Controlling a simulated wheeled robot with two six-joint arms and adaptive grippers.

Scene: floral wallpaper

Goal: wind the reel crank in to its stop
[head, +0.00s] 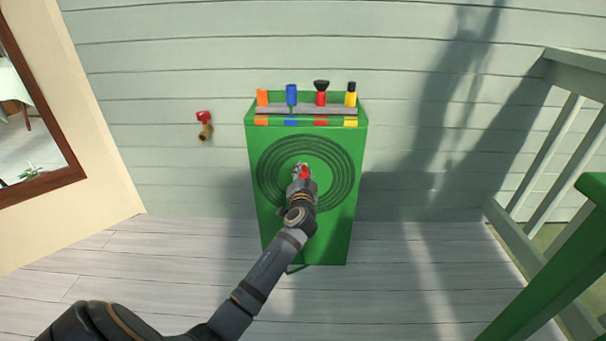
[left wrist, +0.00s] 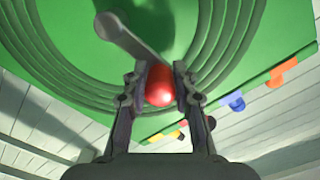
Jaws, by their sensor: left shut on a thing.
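The green reel box (head: 340,215) stands against the wall, with dark concentric rings on its front. My left gripper (head: 301,172) is in front of the rings. In the left wrist view its two fingers (left wrist: 160,88) are shut on the red knob (left wrist: 160,86) of the crank. The grey crank arm (left wrist: 130,38) runs from its hub at the upper left of that view down to the knob. In the head view my gripper and arm hide most of the crank. My right gripper is not in view.
A rack (head: 305,110) on the box top holds orange, blue, red and yellow nozzles. A red-handled tap (head: 204,122) is on the wall at the left. A white railing (head: 545,150) and a green beam (head: 560,265) stand at the right. The plank floor (head: 420,290) is clear.

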